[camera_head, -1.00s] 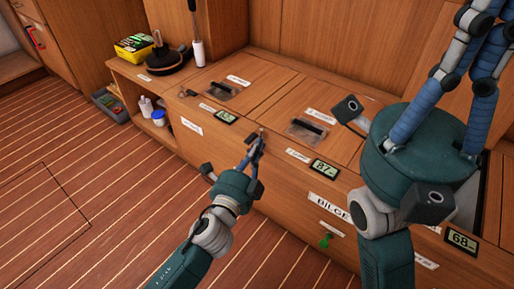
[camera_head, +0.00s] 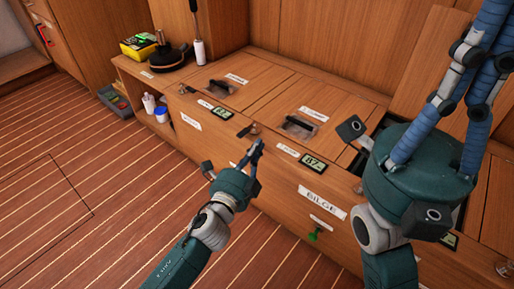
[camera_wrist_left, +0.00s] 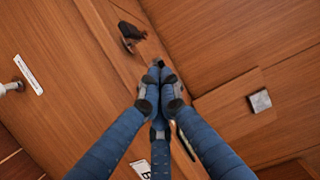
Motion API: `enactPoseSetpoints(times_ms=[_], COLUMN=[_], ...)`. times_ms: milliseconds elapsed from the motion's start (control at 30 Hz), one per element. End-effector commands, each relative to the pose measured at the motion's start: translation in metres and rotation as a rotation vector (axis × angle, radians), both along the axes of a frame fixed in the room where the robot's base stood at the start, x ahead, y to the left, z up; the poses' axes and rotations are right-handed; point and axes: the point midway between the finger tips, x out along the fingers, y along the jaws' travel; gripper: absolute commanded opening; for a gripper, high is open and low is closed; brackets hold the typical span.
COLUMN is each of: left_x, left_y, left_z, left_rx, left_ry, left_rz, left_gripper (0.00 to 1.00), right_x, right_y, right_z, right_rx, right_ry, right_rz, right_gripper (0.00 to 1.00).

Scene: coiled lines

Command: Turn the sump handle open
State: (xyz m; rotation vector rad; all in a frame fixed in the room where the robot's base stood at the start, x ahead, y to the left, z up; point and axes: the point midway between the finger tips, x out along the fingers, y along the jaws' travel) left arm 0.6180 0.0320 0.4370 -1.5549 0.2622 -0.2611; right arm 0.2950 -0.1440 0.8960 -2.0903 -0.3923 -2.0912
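No label reading "sump" is legible, so I cannot tell which handle is the sump one. A small dark bronze handle (camera_head: 247,130) sits at the cabinet's top front edge. A dark handle (camera_wrist_left: 131,33) also shows beyond the fingertips in the left wrist view. A green handle (camera_head: 314,236) is on the front face below the BILGE label (camera_head: 322,202). My left gripper (camera_head: 256,148) has its fingertips together, just below the bronze handle and seemingly apart from it; its fingers converge in the wrist view (camera_wrist_left: 160,68). My right gripper (camera_head: 425,150) is large at right, its fingertips out of frame.
The wooden cabinet top has two hatches with dark handles (camera_head: 218,87) (camera_head: 298,124). Number displays (camera_head: 314,162) sit along its front edge.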

Motion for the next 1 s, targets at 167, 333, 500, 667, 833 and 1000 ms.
enactPoseSetpoints(times_ms=[167,333,500,667,833,1000], left_x=[-0.024,-0.048,-0.073,-0.088,-0.093,-0.093], left_y=[0.009,0.018,0.028,0.034,0.036,0.036], left_z=[0.001,0.001,0.000,0.000,0.000,0.000], left_rx=[-0.001,-0.002,-0.002,-0.003,-0.001,-0.001], left_ry=[0.003,0.004,0.005,0.002,0.000,0.000], left_rz=[0.000,-0.001,-0.001,-0.002,-0.002,-0.002], left_gripper=[0.00,0.00,0.00,0.00,0.00,0.00], right_x=[0.000,0.008,0.007,0.009,0.008,0.005], right_y=[-0.001,-0.001,-0.002,-0.002,-0.002,-0.003], right_z=[0.000,-0.004,-0.008,-0.012,-0.012,-0.012], right_rx=[0.002,0.003,0.009,0.010,0.009,0.006], right_ry=[0.012,0.043,0.058,0.073,0.071,0.068], right_rz=[0.000,0.001,0.002,0.003,0.003,0.003], right_gripper=[0.00,0.00,0.00,0.00,0.00,0.00])
